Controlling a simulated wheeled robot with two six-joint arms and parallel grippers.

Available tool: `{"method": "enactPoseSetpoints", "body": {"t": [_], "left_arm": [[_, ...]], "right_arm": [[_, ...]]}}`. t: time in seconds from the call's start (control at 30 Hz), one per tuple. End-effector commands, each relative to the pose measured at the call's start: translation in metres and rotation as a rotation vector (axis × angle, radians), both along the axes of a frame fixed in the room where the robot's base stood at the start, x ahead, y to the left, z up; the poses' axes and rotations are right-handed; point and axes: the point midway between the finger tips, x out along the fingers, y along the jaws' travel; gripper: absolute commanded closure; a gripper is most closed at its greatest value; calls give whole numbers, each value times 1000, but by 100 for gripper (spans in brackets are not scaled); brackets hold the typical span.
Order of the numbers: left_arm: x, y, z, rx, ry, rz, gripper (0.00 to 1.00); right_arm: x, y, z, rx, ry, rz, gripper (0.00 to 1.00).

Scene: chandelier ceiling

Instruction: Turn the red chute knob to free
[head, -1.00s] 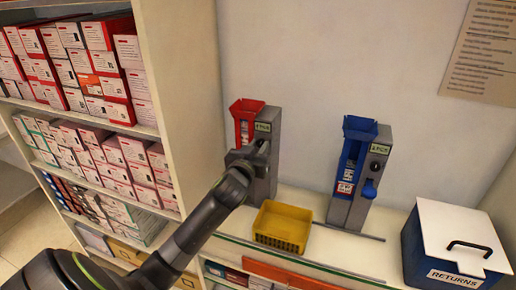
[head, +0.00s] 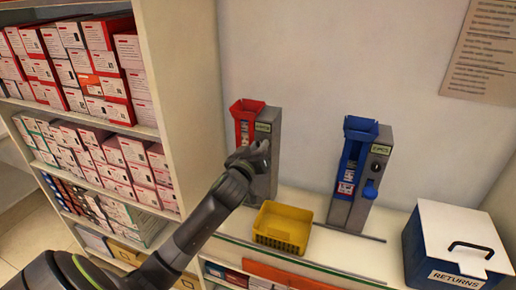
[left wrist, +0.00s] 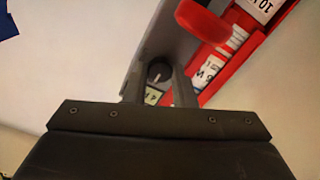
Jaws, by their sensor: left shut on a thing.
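The red chute (head: 246,122) stands on the counter against the wall, with a grey side post (head: 271,150). My left gripper (head: 260,152) is at the front of this post and hides the knob in the head view. In the left wrist view, the small dark round knob (left wrist: 159,72) with a pale mark sits between the fingertips of my left gripper (left wrist: 160,84), which is shut on it. The red chute's red lever (left wrist: 203,20) and packs inside its channel show beyond. My right gripper is not in view.
A yellow bin (head: 283,228) stands just right of my left arm. A blue chute (head: 358,170) with its own knob and lever is further right. A blue returns box (head: 455,245) stands at the right. Shelves of boxes (head: 75,65) are on the left.

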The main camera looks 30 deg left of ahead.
Motion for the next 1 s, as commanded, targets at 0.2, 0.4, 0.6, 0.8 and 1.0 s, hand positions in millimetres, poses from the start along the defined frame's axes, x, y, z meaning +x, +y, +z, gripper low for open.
{"method": "enactPoseSetpoints", "body": {"t": [0.2, 0.4, 0.6, 0.8, 1.0], "left_arm": [[0, 0, -2, -4, 4, 0, 70], [0, 0, -1, -2, 2, 0, 55], [0, 0, -1, 0, 1, 0, 55], [-13, -3, -2, 0, 1, 0, 55], [-45, -11, -3, 0, 1, -1, 55]], "right_arm": [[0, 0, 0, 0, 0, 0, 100], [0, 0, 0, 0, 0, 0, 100], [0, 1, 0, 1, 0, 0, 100], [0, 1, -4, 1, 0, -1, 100], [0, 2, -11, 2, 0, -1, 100]]}}
